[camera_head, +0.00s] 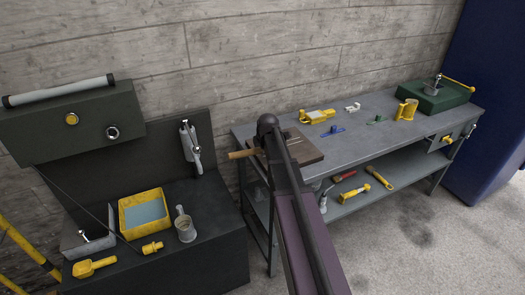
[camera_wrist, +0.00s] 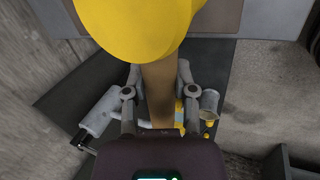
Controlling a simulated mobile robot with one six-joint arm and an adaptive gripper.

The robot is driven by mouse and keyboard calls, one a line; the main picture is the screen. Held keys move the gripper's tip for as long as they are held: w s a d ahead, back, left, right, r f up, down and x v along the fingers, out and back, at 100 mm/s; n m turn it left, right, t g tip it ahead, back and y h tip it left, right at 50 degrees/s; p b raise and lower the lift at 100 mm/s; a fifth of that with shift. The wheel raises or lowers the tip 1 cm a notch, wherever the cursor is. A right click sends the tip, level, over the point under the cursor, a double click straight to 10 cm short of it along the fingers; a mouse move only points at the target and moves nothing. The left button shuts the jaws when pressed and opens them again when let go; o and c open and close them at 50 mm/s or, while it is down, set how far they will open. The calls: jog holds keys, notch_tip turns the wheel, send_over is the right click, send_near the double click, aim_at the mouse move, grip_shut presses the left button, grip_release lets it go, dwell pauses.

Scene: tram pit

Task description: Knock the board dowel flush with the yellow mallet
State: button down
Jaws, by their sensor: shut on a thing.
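The yellow mallet (camera_wrist: 135,22) shows in the wrist view, its big round yellow head at the top and its wooden handle (camera_wrist: 160,92) running down between the fingers. My gripper (camera_wrist: 158,75) is shut on that handle. In the head view the handle's end (camera_head: 241,154) sticks out to the left of my arm, over the bench's left end; the mallet head and my gripper are hidden there by my arm. A dark brown board (camera_head: 306,151) lies on the left end of the bench, partly behind my arm. I cannot make out the dowel.
At the left, a dark stand holds a yellow tray (camera_head: 127,232) and a grey mug (camera_head: 185,228).

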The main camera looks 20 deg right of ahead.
dwell(0.4)
jog(key=shift+r+p, duration=2.5)
jog(key=shift+r, duration=0.05)
